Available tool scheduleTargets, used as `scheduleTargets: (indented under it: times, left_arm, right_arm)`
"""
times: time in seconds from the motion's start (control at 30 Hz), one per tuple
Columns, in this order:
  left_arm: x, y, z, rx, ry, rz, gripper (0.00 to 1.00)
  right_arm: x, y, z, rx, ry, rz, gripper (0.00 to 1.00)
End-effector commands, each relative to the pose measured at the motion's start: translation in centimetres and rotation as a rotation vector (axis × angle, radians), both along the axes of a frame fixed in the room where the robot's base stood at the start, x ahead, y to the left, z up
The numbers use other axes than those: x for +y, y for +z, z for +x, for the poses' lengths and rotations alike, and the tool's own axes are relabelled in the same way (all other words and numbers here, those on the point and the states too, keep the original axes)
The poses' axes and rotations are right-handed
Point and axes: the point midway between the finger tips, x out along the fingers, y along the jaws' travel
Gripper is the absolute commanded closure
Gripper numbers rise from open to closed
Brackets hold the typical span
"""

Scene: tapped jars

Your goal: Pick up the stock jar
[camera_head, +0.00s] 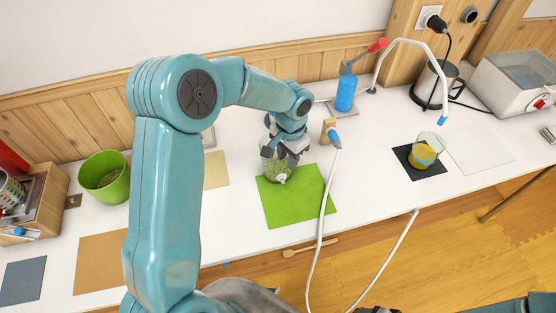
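A clear jar with greenish contents (271,165), which looks like the stock jar, stands upright at the back edge of a green mat (300,205). A small pale round part, perhaps its tap, shows low on its front. My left gripper (284,150) is at the jar's upper right side, and its dark fingers overlap the jar in the picture. The fingers and wrist hide part of the jar. I cannot tell whether the fingers are apart or closed on it. My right gripper is not in view.
A white hose with a blue nozzle (334,137) runs down right of the green mat. A glass with yellow contents (423,154) is on a black mat to the right. A green pot (104,178) stands left.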

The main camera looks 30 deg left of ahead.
Motion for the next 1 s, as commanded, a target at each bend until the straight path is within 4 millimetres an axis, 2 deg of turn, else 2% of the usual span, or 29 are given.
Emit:
scheduleTargets:
  times: [0.2, 0.3, 0.5, 0.53, 0.6, 0.63, 1.0]
  left_arm:
    - [-0.2, -3.5, 0.2, 0.004, 0.000, 0.000, 0.67]
    - [-0.2, -4.2, 0.3, 0.002, 0.001, -0.001, 0.67]
    - [-0.2, -4.3, 0.3, 0.001, 0.001, 0.000, 0.67]
    - [-0.2, -4.3, 0.3, 0.001, 0.001, 0.000, 0.71]
    - [-0.2, -4.3, 0.3, 0.001, 0.001, 0.000, 0.93]
    - [-0.2, -4.3, 0.3, 0.001, 0.001, 0.000, 1.00]
    - [-0.2, -4.1, 0.4, -0.001, 0.000, 0.000, 1.00]
  right_arm:
    - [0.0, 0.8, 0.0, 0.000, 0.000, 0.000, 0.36]
    - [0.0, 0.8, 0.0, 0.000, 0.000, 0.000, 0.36]
    - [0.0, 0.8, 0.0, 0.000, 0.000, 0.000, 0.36]
    - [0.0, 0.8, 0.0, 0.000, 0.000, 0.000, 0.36]
    - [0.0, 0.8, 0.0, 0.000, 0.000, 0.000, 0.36]
    - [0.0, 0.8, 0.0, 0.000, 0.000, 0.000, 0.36]
    - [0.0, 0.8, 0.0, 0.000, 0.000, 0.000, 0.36]
